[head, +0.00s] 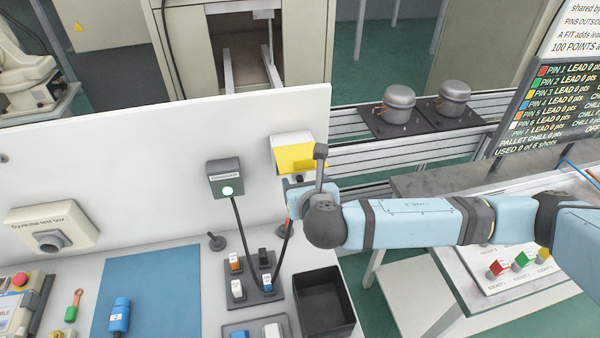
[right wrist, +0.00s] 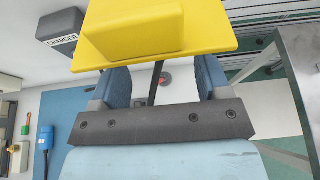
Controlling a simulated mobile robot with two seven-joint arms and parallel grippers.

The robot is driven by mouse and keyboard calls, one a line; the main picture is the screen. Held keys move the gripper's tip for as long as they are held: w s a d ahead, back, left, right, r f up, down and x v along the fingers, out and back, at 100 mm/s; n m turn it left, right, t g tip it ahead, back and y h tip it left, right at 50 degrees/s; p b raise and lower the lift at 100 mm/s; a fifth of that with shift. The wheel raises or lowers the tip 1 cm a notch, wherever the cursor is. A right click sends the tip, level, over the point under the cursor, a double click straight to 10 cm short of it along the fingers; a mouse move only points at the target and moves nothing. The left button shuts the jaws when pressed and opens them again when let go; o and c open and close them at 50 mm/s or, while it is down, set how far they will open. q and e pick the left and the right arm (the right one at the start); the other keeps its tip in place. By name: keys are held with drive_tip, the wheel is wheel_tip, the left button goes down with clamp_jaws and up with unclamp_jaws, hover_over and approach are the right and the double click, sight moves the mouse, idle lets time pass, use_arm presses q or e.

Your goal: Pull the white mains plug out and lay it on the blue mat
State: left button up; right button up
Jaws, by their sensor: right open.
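The blue mat (head: 150,285) lies on the bench at the lower left; it also shows in the right wrist view (right wrist: 78,108). A white box with a yellow front (head: 300,157) is on the upright white panel. My right gripper (head: 298,190) is just below that box, its fingers partly hidden by my wrist. In the right wrist view the open blue fingers (right wrist: 160,85) stand either side of a dark cable, under the yellow cover (right wrist: 155,30). I cannot make out the white mains plug; the cover or gripper may hide it. My left gripper is not in view.
A black bin (head: 323,303) and a holder with several small connectors (head: 252,278) stand below. A blue connector (head: 120,315) lies on the mat; its upper part is clear.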

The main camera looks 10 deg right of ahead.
sight(301, 180)
drive_tip(key=shift+p+x, duration=0.35)
drive_tip(key=shift+x, duration=2.35)
clamp_jaws()
drive_tip(key=shift+s, duration=0.1)
drive_tip(key=shift+s+f, duration=0.15)
drive_tip(key=shift+f, duration=0.05)
drive_tip(key=shift+s+r, duration=0.2)
drive_tip(key=shift+s, duration=2.3)
